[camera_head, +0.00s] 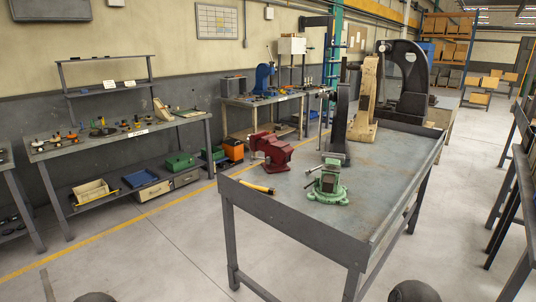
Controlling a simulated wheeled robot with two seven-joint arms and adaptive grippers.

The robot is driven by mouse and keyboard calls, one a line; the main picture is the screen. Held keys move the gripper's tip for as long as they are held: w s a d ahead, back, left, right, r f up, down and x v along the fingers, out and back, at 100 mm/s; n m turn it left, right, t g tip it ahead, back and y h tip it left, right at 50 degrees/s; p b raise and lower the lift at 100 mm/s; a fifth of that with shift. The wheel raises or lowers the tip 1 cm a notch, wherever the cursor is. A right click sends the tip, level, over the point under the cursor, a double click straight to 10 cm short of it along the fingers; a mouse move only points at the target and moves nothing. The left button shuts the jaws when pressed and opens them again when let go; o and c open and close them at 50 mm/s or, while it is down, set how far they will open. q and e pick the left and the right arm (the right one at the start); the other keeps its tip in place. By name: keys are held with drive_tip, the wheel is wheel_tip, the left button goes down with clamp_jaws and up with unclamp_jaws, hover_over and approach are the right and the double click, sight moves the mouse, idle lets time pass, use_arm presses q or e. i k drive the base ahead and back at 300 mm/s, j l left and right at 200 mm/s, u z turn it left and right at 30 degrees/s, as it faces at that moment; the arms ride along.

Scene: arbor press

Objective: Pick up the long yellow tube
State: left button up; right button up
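The long yellow tube (257,187), with dark ends, lies flat near the front left corner of the grey metal workbench (300,215). Nothing rests on it. Neither of my grippers shows in the head view. Dark rounded shapes cut by the bottom edge may be parts of my own arms; I cannot tell any fingers there.
A red vise (272,152) stands behind the tube and a green vise (328,186) stands to its right. Tall presses, one black (340,120) and one wooden-coloured (366,100), stand farther back. The bench has a raised rim. The floor in front is clear.

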sight(240, 180)
drive_tip(key=z, duration=0.3)
drive_tip(key=i+j+z, duration=0.25)
drive_tip(key=z, duration=0.15)
drive_tip(key=i+j+z, duration=0.2)
drive_tip(key=j+z, duration=0.2)
drive_tip(key=i+j+z, duration=0.15)
drive_tip(key=j+z, duration=0.25)
